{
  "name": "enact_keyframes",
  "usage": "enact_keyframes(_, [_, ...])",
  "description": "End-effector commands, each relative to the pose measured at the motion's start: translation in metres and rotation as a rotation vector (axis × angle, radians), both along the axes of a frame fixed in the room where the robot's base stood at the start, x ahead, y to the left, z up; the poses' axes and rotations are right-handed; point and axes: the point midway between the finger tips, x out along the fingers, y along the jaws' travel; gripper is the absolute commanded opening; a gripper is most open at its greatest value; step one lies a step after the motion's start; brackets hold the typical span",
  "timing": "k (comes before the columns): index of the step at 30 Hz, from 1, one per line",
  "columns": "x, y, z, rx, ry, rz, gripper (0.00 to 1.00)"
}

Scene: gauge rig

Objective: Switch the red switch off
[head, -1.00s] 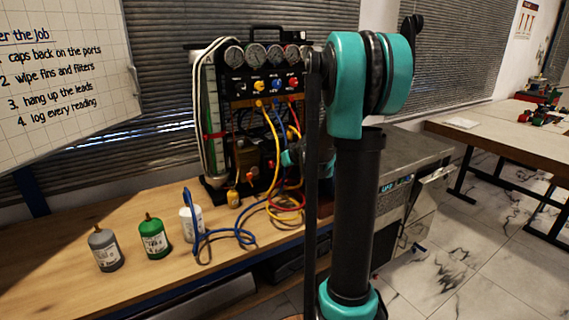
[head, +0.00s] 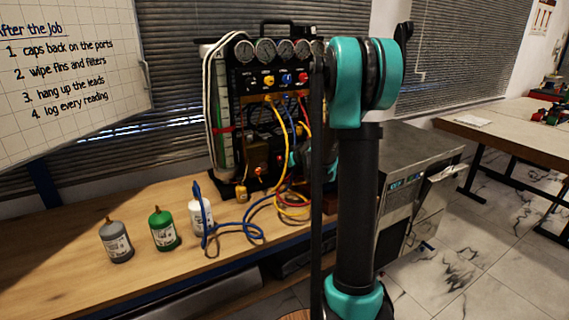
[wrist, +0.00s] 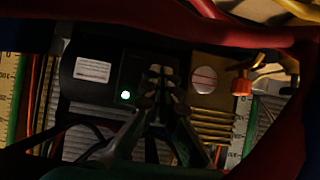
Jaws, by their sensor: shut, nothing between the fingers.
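The gauge rig (head: 238,85) stands at the back of the bench, with a row of gauges, coloured knobs and hoses. In the wrist view my gripper (wrist: 160,78) is shut and empty, its fingertips in front of a dark box (wrist: 133,72) low in the rig. I cannot make out a red switch; the fingers cover part of the box. In the head view my arm hides the gripper's tips.
Red hose (wrist: 140,10) crosses above the gripper in the wrist view. A brass part with an orange-red knob (wrist: 241,84) is to the right. Grey (head: 117,242), green (head: 163,231) and white (head: 201,217) bottles stand on the bench (head: 60,270).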

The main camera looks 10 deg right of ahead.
Motion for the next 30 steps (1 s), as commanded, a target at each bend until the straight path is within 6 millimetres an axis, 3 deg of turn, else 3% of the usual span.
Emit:
enact_keyframes(10, [0.004, 0.001, -0.002, 0.019, -0.055, -0.001, 0.00])
enact_keyframes(30, [0.003, 0.001, 0.013, 0.017, -0.053, 0.000, 0.00])
